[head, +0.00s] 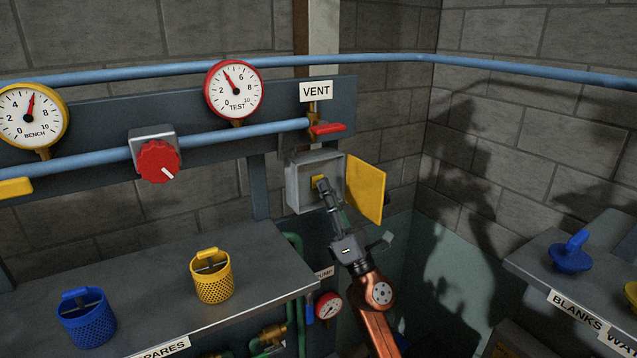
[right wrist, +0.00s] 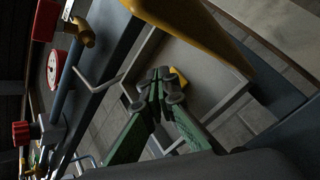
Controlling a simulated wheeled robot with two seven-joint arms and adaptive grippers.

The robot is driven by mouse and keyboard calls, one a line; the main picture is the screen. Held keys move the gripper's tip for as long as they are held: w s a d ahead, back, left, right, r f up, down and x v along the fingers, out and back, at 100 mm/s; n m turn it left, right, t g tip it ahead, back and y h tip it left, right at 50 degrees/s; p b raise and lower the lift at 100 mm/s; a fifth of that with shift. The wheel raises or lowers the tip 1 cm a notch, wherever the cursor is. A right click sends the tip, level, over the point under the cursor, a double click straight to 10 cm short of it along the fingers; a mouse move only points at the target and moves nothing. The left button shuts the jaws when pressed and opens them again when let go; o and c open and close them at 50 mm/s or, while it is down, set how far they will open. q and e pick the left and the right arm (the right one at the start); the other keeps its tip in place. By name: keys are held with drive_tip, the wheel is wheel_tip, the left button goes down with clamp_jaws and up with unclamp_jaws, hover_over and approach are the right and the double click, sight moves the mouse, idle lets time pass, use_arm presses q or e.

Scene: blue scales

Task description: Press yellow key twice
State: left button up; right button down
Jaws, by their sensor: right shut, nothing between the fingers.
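The yellow key (head: 317,180) sits inside a grey open-fronted box (head: 299,190) on the wall, and my fingers partly cover it. The box's yellow door (head: 366,188) stands open to the right. My right gripper (head: 324,187) reaches up into the box, shut and empty, with its tips at or just in front of the key. In the right wrist view its green fingers (right wrist: 160,88) meet at the tips, and the yellow key (right wrist: 179,76) shows just beyond them. I cannot tell whether they touch. My left gripper is not in view.
Above the box are a VENT sign (head: 316,91) and a red valve lever (head: 328,129). A TEST gauge (head: 234,90) and red knob (head: 158,161) are to the left. A shelf (head: 150,265) holds yellow (head: 211,280) and blue (head: 86,318) baskets.

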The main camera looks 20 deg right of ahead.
drive_tip(key=shift+w, duration=0.4)
idle(0.3)
drive_tip(key=shift+s, duration=0.8)
drive_tip(key=s+p, duration=0.1)
drive_tip(key=s, duration=0.2)
drive_tip(key=s+p, duration=0.1)
drive_tip(key=s, duration=0.1)
drive_tip(key=shift+d+p, duration=0.35)
drive_tip(key=shift+d, duration=0.05)
idle(0.7)
